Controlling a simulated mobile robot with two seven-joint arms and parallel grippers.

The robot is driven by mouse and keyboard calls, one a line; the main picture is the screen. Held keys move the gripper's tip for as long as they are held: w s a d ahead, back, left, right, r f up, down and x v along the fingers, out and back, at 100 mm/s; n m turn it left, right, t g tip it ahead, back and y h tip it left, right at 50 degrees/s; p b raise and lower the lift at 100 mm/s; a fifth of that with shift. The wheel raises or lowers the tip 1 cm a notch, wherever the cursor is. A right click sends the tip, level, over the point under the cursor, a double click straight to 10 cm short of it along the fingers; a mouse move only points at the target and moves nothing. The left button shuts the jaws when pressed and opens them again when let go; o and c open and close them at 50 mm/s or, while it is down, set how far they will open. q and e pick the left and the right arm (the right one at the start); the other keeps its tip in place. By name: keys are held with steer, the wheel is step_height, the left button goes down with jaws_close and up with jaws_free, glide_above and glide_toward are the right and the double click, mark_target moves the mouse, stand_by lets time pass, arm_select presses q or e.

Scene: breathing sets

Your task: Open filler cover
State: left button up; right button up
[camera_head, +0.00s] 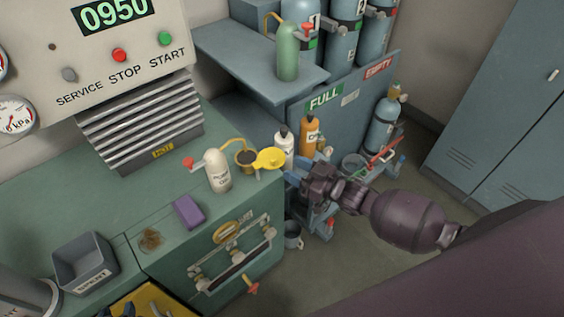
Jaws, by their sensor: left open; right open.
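The yellow filler cover (270,159) is at the right edge of the green bench top. It stands open to the right of the round filler opening (246,159), whose brown rim and dark inside are exposed. My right gripper (291,174) comes in from the right and is open, with its blue fingers close to the right side of the cover. I cannot tell whether a finger touches the cover. My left gripper is not in view.
A purple sponge (188,212) and a grey tray (84,263) are further left. White (284,150) and orange (310,133) bottles stand behind my gripper.

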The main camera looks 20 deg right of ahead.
steer(key=v, duration=0.3)
steer(key=shift+s+d, duration=0.1)
steer(key=shift+s, duration=0.05)
stand_by(0.5)
steer(key=s+d+f+m+g+h, duration=0.1)
steer(key=s+d+f+m+h, duration=0.1)
steer(key=s+h, duration=0.3)
steer(key=s+d+f+m+g+h, duration=0.1)
steer(key=s+f+m+h, duration=0.3)
steer(key=s, duration=0.7)
steer(key=shift+s+d+f+g+h, duration=0.25)
steer(key=shift+d+f+g+h, duration=0.1)
steer(key=shift+d+h, duration=0.55)
